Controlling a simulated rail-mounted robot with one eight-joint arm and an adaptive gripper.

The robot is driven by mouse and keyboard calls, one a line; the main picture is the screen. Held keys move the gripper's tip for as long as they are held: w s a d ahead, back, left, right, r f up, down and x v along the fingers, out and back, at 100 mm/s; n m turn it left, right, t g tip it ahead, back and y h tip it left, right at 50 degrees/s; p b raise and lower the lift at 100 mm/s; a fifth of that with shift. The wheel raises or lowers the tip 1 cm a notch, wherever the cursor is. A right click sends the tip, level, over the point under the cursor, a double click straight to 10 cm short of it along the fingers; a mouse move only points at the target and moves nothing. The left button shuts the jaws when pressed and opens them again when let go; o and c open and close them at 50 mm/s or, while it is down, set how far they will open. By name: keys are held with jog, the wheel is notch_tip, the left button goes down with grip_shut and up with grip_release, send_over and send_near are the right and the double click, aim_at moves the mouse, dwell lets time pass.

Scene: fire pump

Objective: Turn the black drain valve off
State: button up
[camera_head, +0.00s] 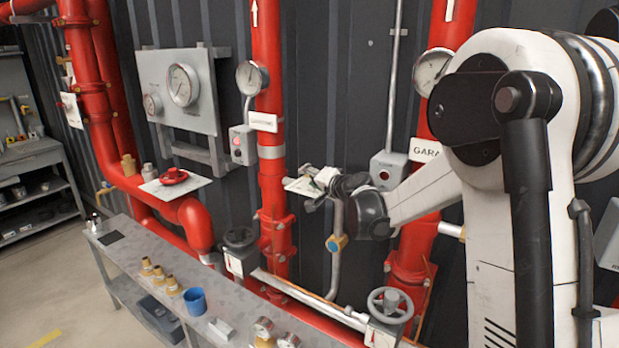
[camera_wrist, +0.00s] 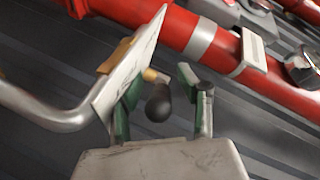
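In the wrist view a black rounded knob (camera_wrist: 158,103) on a short brass-coloured stem sits between the two green-padded fingers of my gripper (camera_wrist: 160,84). I take this knob to be the drain valve's handle. The fingers are spread, with visible gaps on both sides of the knob. A pale plate (camera_wrist: 130,68) stands by the left finger and partly covers it. In the head view my gripper (camera_head: 311,188) is at the wall, by a thin grey pipe (camera_head: 338,215) right of the middle red pipe. The knob cannot be made out there.
The middle red pipe (camera_head: 266,80) and a grey switch box (camera_head: 388,170) flank my gripper. A bench (camera_head: 137,258) with fittings and a blue cup (camera_head: 195,300) stands in front.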

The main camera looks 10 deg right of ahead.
jog(key=shift+w+a, duration=0.1)
jog(key=shift+w, duration=0.15)
grip_shut()
dwell(0.3)
